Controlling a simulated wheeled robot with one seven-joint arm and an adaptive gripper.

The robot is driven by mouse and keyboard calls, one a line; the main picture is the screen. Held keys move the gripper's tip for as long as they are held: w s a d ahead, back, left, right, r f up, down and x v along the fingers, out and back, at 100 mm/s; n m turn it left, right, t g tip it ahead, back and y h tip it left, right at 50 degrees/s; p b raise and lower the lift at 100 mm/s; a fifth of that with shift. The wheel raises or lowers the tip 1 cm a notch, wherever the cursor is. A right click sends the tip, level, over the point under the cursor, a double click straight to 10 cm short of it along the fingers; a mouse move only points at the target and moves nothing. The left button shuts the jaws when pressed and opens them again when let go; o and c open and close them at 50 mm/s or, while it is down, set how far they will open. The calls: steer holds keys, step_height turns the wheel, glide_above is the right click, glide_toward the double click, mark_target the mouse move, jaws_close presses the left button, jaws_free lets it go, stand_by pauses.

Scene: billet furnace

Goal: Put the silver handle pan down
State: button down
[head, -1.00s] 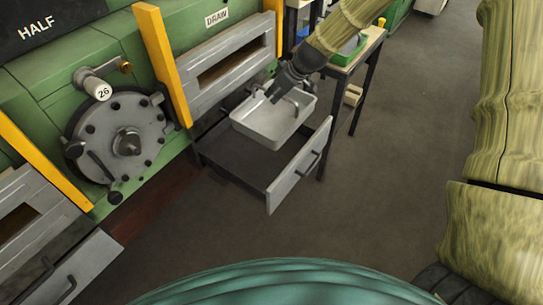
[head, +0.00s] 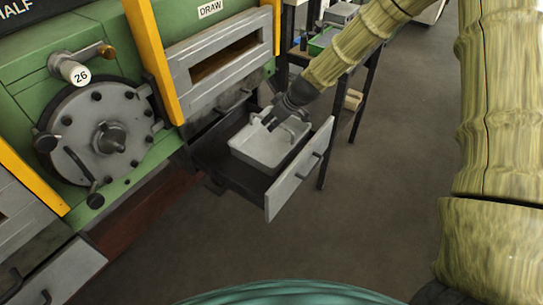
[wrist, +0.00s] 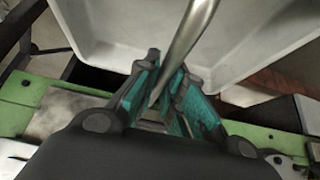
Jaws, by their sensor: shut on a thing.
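The silver handle pan (head: 262,150) is a pale grey rectangular pan with a curved metal handle. In the head view it sits level within the open drawer (head: 291,184); whether its base touches the drawer floor cannot be told. My gripper (head: 272,122) is at the pan's far edge, shut on the handle. In the wrist view the silver handle (wrist: 188,42) runs between the teal-padded fingers of my gripper (wrist: 165,90), with the white pan (wrist: 250,40) behind it. The fingertips are partly hidden in the head view.
The furnace front has a slotted grey door (head: 222,62) marked DRAW above the drawer. A round grey hatch (head: 108,138) is at left. A dark-legged bench (head: 345,115) with a green tray (head: 322,40) stands right of the drawer. The floor at front right is clear.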

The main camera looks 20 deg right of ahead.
mark_target(269, 143)
steer(key=shift+f+p, duration=0.6)
steer(key=shift+f, duration=4.05)
steer(key=c, duration=1.5)
jaws_free()
steer(key=shift+f, duration=0.1)
steer(key=shift+b+v, duration=0.9)
steer(key=shift+v, duration=5.15)
